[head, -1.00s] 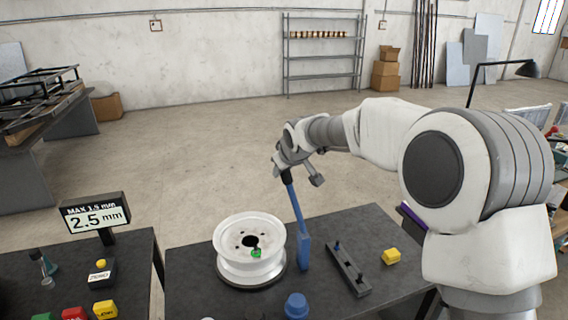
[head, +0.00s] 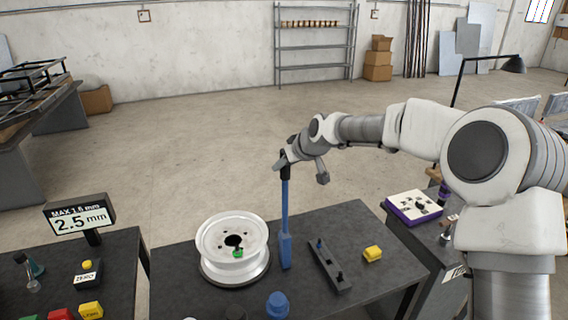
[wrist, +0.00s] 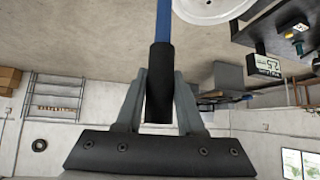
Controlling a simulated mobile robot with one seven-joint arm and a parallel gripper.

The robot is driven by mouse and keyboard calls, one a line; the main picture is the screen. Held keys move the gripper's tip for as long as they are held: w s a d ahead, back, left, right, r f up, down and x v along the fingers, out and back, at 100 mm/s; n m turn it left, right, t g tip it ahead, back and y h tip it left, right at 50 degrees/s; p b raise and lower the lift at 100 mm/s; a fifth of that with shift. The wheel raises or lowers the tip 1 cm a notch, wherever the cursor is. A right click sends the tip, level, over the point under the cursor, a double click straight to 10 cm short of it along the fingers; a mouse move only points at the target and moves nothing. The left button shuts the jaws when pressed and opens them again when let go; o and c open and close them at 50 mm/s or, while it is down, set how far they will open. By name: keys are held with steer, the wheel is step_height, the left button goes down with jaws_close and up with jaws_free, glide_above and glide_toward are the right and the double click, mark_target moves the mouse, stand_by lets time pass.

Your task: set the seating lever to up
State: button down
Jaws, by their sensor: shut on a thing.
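The seating lever is a blue bar (head: 285,222) with a black grip at its top, on the dark table beside the wheel rim. It stands nearly upright in the head view. My gripper (head: 286,165) is at its top end. In the wrist view my gripper (wrist: 159,98) has its two grey fingers closed on either side of the black grip (wrist: 159,80), with the blue bar (wrist: 163,20) beyond.
A display reading 2.5 mm (head: 80,219) stands left. A purple-edged tray (head: 413,206) lies on the right bench. Open floor lies behind the table.

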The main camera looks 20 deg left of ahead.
steer(key=shift+w+d, duration=0.15)
steer(key=shift+d, duration=0.05)
steer(key=c, duration=0.8)
jaws_free()
steer(key=shift+d, duration=0.1)
steer(key=b+v, duration=0.3)
steer(key=v, duration=1.4)
steer(key=shift+r, duration=0.15)
